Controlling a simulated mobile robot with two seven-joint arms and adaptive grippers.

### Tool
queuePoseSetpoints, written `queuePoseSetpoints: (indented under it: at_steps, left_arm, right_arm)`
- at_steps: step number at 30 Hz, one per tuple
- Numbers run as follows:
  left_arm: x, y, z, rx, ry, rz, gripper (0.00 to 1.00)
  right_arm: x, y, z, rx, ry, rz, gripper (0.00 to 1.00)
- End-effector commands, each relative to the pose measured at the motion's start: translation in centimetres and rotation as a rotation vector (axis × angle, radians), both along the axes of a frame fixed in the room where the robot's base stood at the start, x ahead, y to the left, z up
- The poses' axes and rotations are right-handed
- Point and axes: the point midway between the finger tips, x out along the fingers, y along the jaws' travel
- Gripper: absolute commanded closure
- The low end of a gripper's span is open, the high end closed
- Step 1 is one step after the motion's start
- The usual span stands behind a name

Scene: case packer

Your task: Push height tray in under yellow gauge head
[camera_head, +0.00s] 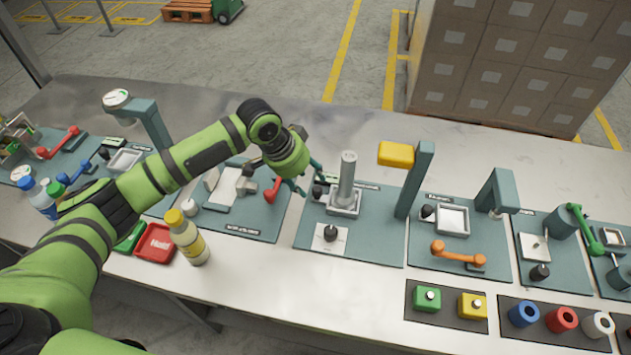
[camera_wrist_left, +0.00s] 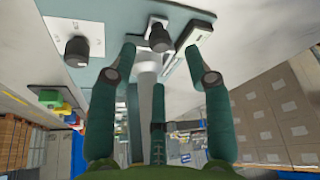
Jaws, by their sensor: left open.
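A black knob (camera_head: 318,190) stands at the tray's left side; a black knob (camera_wrist_left: 157,34) also shows between my fingertips in the left wrist view. My left gripper (camera_head: 310,181) is open, just behind and left of the tray. In the wrist view (camera_wrist_left: 160,52) its fingers are apart, with nothing clearly held. My right gripper is out of view.
A black knob on a white plate (camera_head: 330,236) stands in front of the tray. To the right is a station with an orange lever (camera_head: 458,256). To the left are a red lever (camera_head: 273,189) and a yellow-capped bottle (camera_head: 188,240). Green and yellow button blocks (camera_head: 427,298) lie in front.

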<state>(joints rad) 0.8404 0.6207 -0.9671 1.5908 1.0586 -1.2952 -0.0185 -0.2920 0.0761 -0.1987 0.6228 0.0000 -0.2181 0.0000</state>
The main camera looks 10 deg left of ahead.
Motion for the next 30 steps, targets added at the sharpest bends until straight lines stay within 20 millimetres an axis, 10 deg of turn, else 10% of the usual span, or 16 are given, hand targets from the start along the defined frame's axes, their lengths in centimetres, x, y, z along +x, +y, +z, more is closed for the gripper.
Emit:
queuePoseSetpoints:
  at_steps: [6,20,24,30]
  left_arm:
    - [0.8,-1.1,-3.0,0.000,0.002,0.000,0.50]
    - [1.2,-1.7,-4.8,0.000,-0.002,-0.001,0.50]
    - [1.2,-1.7,-4.8,0.000,-0.002,-0.001,0.98]
    - [1.3,-1.7,-4.8,0.000,-0.004,-0.001,1.00]
  right_arm:
    - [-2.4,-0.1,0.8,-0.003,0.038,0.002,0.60]
    - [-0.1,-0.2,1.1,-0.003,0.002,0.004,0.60]
    - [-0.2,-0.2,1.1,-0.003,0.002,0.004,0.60]
    - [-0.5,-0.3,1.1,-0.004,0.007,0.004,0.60]
